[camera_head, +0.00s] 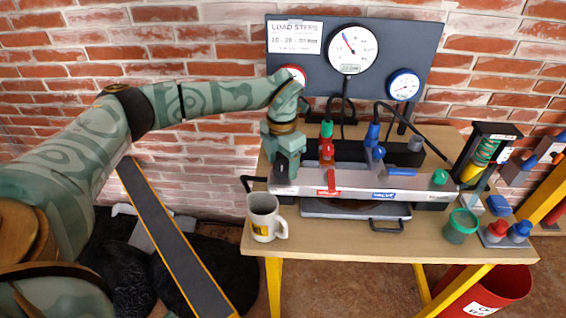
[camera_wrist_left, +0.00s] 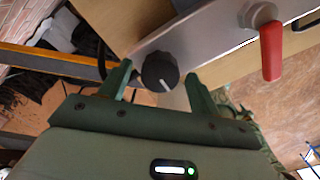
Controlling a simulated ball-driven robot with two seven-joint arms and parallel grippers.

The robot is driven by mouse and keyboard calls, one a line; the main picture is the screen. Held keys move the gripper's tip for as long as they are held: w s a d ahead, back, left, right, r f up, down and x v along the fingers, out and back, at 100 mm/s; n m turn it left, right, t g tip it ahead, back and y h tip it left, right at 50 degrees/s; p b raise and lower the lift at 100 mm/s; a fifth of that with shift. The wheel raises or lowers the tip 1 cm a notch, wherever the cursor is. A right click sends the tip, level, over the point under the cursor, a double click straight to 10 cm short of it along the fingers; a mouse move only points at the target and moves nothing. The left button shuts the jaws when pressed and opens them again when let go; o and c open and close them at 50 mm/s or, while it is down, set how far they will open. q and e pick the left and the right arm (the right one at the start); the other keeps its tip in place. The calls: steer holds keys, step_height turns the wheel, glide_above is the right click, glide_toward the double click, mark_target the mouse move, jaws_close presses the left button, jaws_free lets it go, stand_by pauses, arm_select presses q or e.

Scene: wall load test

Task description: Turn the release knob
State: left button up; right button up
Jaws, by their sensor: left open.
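The black round release knob (camera_wrist_left: 160,72) with a white pointer line sits on the left end of a grey metal panel (camera_wrist_left: 195,30) in the left wrist view. My left gripper (camera_wrist_left: 160,82) is open, with one green finger on each side of the knob. Whether the fingers touch it I cannot tell. In the head view my left gripper (camera_head: 287,172) points down at the left end of the bench-top rig (camera_head: 360,184) and hides the knob.
A red lever (camera_head: 331,181) is just right of the gripper and also shows in the left wrist view (camera_wrist_left: 271,50). A mug (camera_head: 263,217) stands in front on the wooden table (camera_head: 350,242). A dark gauge board (camera_head: 425,50) rises behind. A green cup (camera_head: 461,226) is at right.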

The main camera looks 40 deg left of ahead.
arm_select(q)
steer(key=c, duration=1)
steer(key=shift+r, duration=0.1)
arm_select(e)
steer(key=shift+r, duration=0.15)
